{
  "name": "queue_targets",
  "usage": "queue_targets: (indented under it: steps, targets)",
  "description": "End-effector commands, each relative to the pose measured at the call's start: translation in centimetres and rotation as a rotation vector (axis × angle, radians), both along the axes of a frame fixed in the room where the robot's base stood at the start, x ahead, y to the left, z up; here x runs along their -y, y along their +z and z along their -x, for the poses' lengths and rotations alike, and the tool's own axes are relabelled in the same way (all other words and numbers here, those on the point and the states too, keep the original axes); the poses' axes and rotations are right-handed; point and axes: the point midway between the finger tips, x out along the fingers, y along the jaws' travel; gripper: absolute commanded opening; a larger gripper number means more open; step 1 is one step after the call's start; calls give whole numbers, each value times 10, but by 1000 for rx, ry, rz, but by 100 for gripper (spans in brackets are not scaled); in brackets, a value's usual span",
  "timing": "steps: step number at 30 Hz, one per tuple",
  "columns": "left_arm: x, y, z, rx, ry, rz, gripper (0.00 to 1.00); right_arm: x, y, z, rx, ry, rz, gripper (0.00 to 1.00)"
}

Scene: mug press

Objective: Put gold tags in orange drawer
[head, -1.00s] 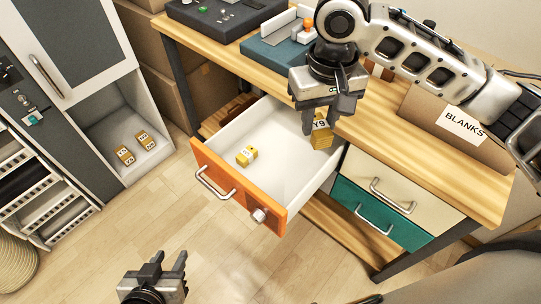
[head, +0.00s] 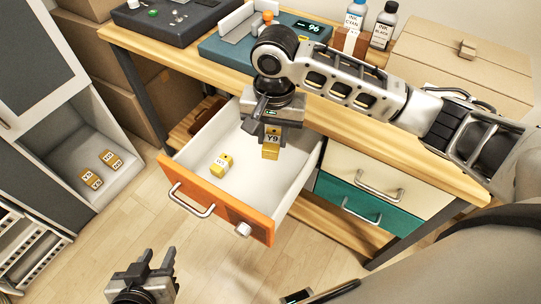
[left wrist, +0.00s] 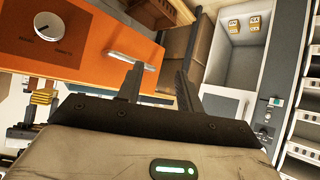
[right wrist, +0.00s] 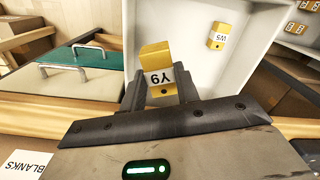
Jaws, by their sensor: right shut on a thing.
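The orange drawer (head: 217,207) is pulled out of the wooden bench, its white inside showing. One gold tag (head: 221,166) lies on the drawer floor; it also shows in the right wrist view (right wrist: 217,36). My right gripper (head: 271,139) is shut on a gold tag marked Y9 (head: 271,150), also seen in the right wrist view (right wrist: 157,71), and holds it over the drawer's right part. My left gripper (head: 156,264) is open and empty, low in front of the drawer.
A cream drawer (head: 358,172) and a teal drawer (head: 367,205) sit shut right of the orange one. The bench top (head: 180,62) holds devices, ink bottles (head: 383,27) and a cardboard box (head: 465,65). The floor (head: 205,265) between cabinet and bench is clear.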

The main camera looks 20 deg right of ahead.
Motion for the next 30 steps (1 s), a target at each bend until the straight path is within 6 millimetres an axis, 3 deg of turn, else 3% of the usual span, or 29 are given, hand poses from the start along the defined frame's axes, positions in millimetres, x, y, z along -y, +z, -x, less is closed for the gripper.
queue_targets:
  steps: [1, 3, 7, 12, 16, 30]
  targets:
    - [1, -5, 1, 4, 0, 6, 36, -9, -27, -1, -10, -93, 0, 7]
    - [2, -4, 0, 11, 1, 15, 36, -16, -48, -2, -9, -210, 4, 7]
    - [3, -1, -3, 23, 2, 27, 36, -24, -74, -2, -8, -341, 14, 7]
    - [4, -4, -3, 25, 3, 34, 36, -24, -107, -2, -6, -377, 20, 7]
    - [5, -4, -5, 32, 5, 41, 36, -23, -128, -2, -5, -374, 19, 7]
    - [7, -7, -4, 33, 11, 63, 36, -24, -175, -3, -3, -371, 17, 7]
